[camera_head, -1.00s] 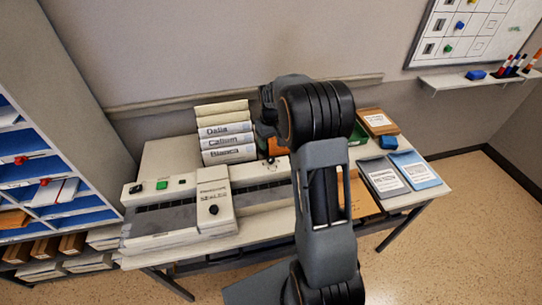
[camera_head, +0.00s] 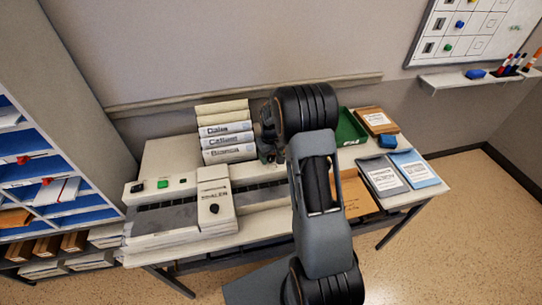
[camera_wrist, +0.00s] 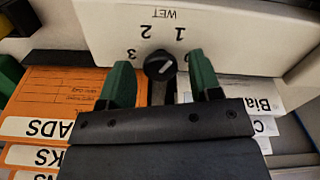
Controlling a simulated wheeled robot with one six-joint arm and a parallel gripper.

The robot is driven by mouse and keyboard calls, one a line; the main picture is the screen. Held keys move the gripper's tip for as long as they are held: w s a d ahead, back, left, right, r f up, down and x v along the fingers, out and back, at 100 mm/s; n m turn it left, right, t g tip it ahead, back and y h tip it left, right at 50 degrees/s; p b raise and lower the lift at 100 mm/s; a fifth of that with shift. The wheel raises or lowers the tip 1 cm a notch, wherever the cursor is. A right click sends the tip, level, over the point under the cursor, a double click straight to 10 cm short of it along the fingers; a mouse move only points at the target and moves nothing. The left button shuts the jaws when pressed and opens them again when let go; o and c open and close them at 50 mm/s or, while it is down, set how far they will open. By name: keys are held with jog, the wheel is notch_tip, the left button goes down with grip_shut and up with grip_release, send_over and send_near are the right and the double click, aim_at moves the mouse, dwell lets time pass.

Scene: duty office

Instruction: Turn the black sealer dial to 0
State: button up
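In the wrist view a black dial (camera_wrist: 160,65) with a white pointer line sits on a cream panel (camera_wrist: 235,35). Upside down around it are "WET", 3, 2, 1 and a mark, probably 0, partly hidden by the right finger. The line slants from lower left to upper right; I cannot tell which mark it points at. My gripper (camera_wrist: 160,80) is open, its green fingers on either side of the dial with a gap at each side. In the head view my gripper (camera_head: 268,150) is mostly hidden by my arm, and so is this dial.
A cream machine (camera_head: 165,220) with its own black knob (camera_head: 214,208) and green button (camera_head: 162,184) stands at the left. An orange folder (camera_wrist: 65,90) lies near my gripper. A green tray (camera_head: 350,128) is at the right.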

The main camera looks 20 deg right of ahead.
jog(key=c, duration=0.8)
jog(key=shift+c, duration=0.2)
jog(key=shift+m, duration=0.3)
jog(key=m+b, duration=0.2)
jog(key=m, duration=0.3)
jog(key=shift+m+b, duration=0.3)
jog(key=m+b, duration=0.1)
jog(key=m, duration=0.4)
jog(key=shift+m, duration=0.4)
jog(key=shift+r, duration=0.1)
jog(key=o, duration=0.9)
